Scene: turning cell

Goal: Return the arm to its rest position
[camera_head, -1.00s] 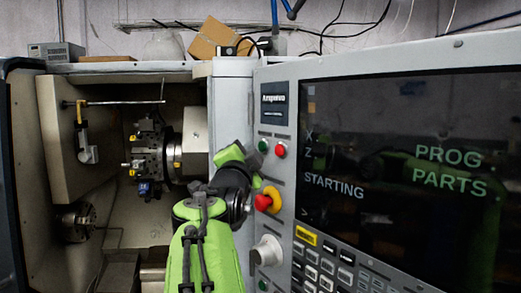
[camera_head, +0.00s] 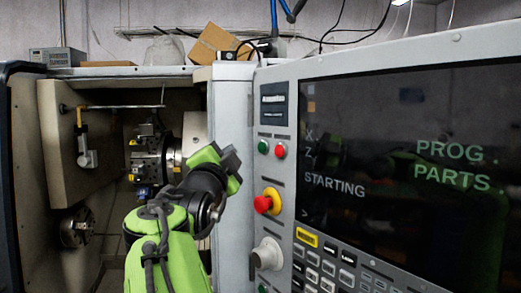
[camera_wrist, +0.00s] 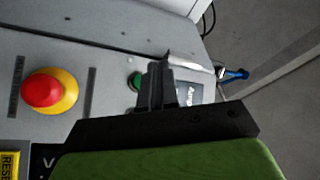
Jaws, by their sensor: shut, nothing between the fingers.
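My green and black arm rises from the bottom in the head view, in front of the lathe opening and left of the control panel (camera_head: 400,75). My gripper (camera_head: 231,157) is at its upper end, near the door-side edge of the panel and apart from the buttons as far as I can tell. In the wrist view my gripper (camera_wrist: 165,70) shows its dark fingers together, with nothing held. The green button (camera_wrist: 134,81) is partly hidden behind the fingers there. The red emergency stop (camera_wrist: 41,90) on its yellow base is to their left. The screen reads STARTING, PROG and PARTS.
The emergency stop (camera_head: 263,203) and a grey knob (camera_head: 268,254) stick out from the panel close to my arm. The lathe's tool turret (camera_head: 147,160) and chuck (camera_head: 77,226) sit inside the open machine at left. A cardboard box (camera_head: 219,42) lies on top.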

